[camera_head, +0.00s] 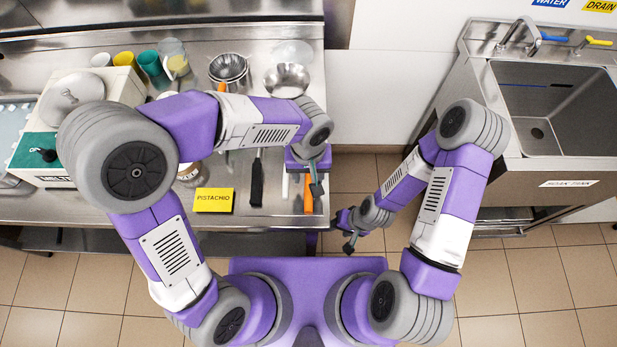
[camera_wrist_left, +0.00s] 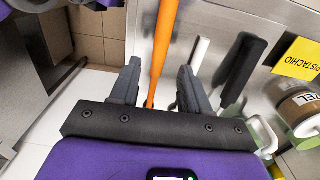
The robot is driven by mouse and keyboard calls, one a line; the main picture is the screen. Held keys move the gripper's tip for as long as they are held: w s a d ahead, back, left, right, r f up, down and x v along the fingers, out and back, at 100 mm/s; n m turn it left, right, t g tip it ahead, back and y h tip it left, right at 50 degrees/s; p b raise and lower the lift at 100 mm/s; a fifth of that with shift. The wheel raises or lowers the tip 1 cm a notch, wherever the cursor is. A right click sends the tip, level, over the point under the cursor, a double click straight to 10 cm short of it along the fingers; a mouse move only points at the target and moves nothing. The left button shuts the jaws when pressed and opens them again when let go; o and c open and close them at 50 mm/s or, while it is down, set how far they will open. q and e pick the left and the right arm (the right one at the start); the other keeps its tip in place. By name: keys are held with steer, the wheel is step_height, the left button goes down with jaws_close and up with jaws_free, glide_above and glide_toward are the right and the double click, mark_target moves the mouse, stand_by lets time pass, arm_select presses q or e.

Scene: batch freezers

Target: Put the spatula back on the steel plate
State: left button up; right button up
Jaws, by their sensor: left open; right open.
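A long orange handle, seemingly the spatula's (camera_head: 307,195), lies near the right edge of the steel counter (camera_head: 225,222). Its far end is hidden under my left arm. My left gripper (camera_head: 316,178) is open above the counter's right end, close to this handle. In the left wrist view the orange handle (camera_wrist_left: 161,45) runs between the two open fingers (camera_wrist_left: 157,88), with gaps on both sides. My right gripper (camera_head: 345,230) is open and empty, off the counter's right edge. I cannot make out a separate steel plate.
A black-handled tool (camera_head: 257,180) and a white-handled one (camera_head: 285,184) lie left of the orange handle. A yellow pistachio label (camera_head: 213,200) is beside them. Steel bowls (camera_head: 287,79) and cups (camera_head: 152,66) stand behind. A sink (camera_head: 560,110) is at right.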

arm_select(q)
step_height(320, 180, up, 7)
steer(key=p, duration=0.1)
steer(key=shift+f, duration=0.15)
stand_by(0.5)
